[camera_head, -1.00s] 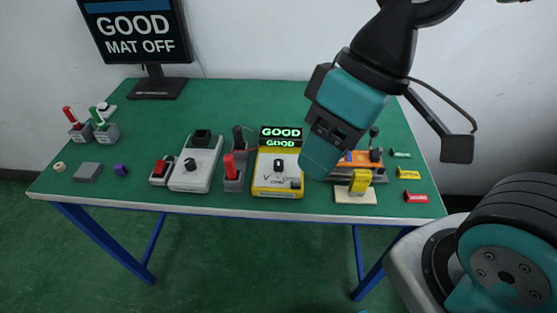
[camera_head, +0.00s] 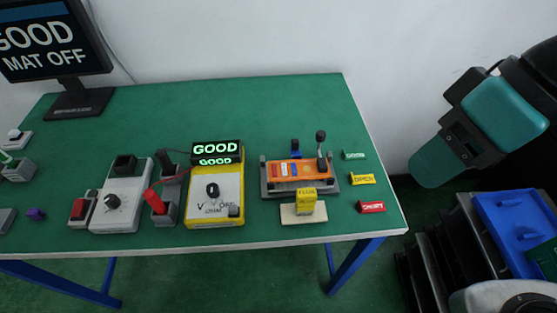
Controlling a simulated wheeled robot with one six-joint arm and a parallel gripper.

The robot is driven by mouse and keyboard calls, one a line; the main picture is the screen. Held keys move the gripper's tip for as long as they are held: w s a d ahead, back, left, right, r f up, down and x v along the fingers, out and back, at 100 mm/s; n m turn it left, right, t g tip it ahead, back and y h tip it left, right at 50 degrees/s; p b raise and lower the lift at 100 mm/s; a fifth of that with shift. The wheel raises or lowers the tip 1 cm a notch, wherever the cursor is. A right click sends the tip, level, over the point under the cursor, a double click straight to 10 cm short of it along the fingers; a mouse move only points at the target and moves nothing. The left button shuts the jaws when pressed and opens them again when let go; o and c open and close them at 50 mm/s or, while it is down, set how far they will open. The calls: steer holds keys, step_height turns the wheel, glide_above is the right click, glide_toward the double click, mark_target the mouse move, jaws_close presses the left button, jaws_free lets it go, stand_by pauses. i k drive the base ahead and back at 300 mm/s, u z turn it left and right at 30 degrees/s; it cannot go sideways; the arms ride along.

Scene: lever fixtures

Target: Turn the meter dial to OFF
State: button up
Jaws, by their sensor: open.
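The yellow meter (camera_head: 192,212) lies near the front edge of the green table. It has a pale face with dark hand-lettered marks, including a "V" at the lower left. Its black dial (camera_head: 212,190) sits in the middle of the face. The dial's exact pointing direction is too small to tell. A lit green "GOOD" display (camera_head: 215,149) stands at the meter's far end. My gripper (camera_head: 430,166) is off the table's right side, well apart from the meter, with nothing seen in it. Its teal casing shows, but its finger gap is not clear.
Left of the meter are a red-handled lever (camera_head: 153,201) and a grey box with a black knob (camera_head: 124,212). An orange fixture (camera_head: 299,171) and a yellow block (camera_head: 305,201) stand to its right. Small coloured tags lie at the right edge. The table's back is clear.

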mark_target(214, 190)
steer(key=z, duration=0.25)
steer(key=k, duration=0.5)
steer(key=u, duration=1.2)
steer(key=i, duration=0.5)
